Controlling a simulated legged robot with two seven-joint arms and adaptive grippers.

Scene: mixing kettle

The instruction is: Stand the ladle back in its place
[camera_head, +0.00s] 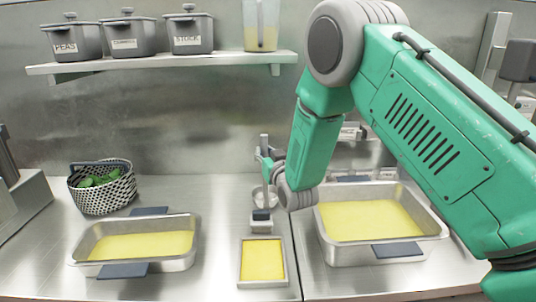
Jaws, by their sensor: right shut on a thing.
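My right gripper (266,164) reaches down at the middle of the counter, behind the small rectangular dish, and is shut on the upright grey ladle (264,142). The ladle's handle top sticks up above the fingers. Its lower end is over or in a small pale holder (262,224) with a dark block at its front; I cannot tell whether it rests there. My forearm and wrist hide part of the area to the right. My left gripper is not in view.
A small dish of yellow food (243,272) stands in front. Larger metal pans stand at left (185,255) and right (334,252). A checked basket (104,197) stands at the back left. A wall shelf (110,64) holds labelled pots and a clear jug (261,22).

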